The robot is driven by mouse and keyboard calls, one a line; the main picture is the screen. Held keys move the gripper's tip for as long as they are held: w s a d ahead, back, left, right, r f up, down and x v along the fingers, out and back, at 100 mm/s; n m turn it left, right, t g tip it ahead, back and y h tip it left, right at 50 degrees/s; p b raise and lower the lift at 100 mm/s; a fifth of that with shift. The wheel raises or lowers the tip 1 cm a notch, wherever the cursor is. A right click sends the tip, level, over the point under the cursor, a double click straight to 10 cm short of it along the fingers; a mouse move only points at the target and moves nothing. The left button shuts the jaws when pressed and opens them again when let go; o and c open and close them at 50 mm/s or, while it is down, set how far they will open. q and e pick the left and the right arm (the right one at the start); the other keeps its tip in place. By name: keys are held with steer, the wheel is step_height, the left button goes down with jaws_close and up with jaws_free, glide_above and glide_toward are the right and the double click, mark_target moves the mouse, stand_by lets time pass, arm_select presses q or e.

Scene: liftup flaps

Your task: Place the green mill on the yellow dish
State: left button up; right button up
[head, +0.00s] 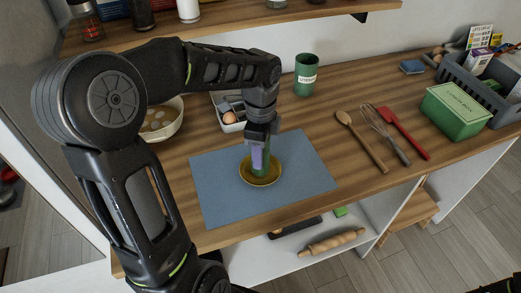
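The yellow dish (247,176) sits on a blue mat on the wooden counter. The green mill (267,163) stands upright over the middle of the dish. Whether its base touches the dish is too small to tell. My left gripper (261,155) comes down from above around the mill, with a finger along its near side. The gripper and wrist hide the mill's upper part. My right gripper is not in view; only a dark bit of what may be my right arm shows at the bottom right corner.
The blue mat (215,195) has free room around the dish. Behind stand a tray with an egg (229,118), a bowl (165,122) and a green utensil canister (305,75). Right are a wooden spoon (362,140), whisk, red spatula (403,132) and green lunchbox (455,110). A shelf (220,22) overhangs the back.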

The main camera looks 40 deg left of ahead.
arm_select(q)
steer(key=o, duration=0.5)
step_height(320, 180, up, 12)
steer(key=shift+r, duration=0.2)
stand_by(0.4)
stand_by(0.4)
